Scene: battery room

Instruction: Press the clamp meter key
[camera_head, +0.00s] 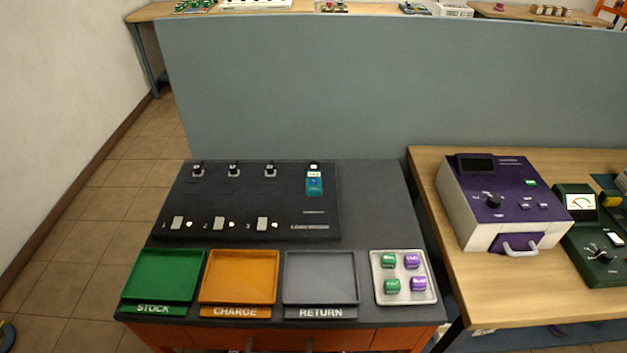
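Two instruments stand on the wooden table at the right. The purple and white box (505,198) has a dark display, a black knob (494,201), small keys (534,204) and a front handle. Right of it, partly cut off by the picture edge, is a dark green meter (597,240) with a white needle dial (581,202), a black knob (600,254) and a small white key (615,239). I cannot tell from labels which one is the clamp meter. Neither of my grippers is in view.
A dark bench holds a black panel (255,212), a green STOCK tray (138,296), an orange CHARGE tray (204,296), a grey RETURN tray (289,296) and a pale tray (376,297) of green and purple pieces. A grey partition (380,90) stands behind.

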